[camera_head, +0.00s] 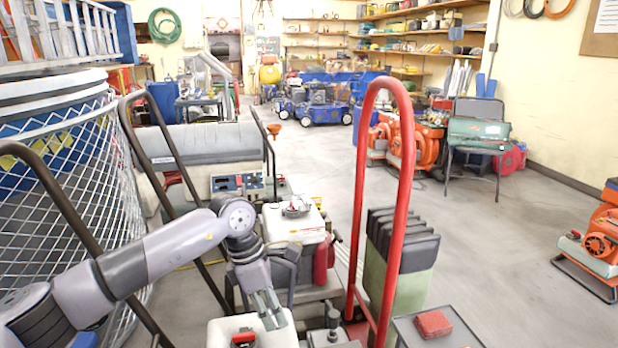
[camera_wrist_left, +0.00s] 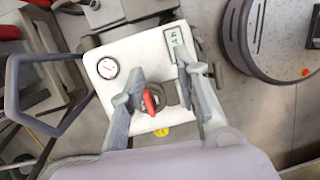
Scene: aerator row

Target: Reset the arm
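My left arm reaches in from the left in the head view, and its gripper (camera_head: 269,312) points down over a white tank top (camera_head: 222,328) with a red-handled cap (camera_head: 243,339) at the bottom edge. In the left wrist view the two fingers of the gripper (camera_wrist_left: 160,72) are spread apart, with nothing held between them. A white panel (camera_wrist_left: 133,50) with a round gauge (camera_wrist_left: 107,68), a small label and a red lever (camera_wrist_left: 150,102) lies below the fingers. The gap between fingers and panel is hard to judge. My right gripper is not in view.
A tall red handle (camera_head: 361,200) rises just right of the gripper. Another white-tanked machine (camera_head: 295,222) stands behind it. A wire-mesh bin (camera_head: 70,190) is at the left. A red block (camera_head: 433,323) lies on a grey surface. Open floor (camera_head: 500,260) lies to the right.

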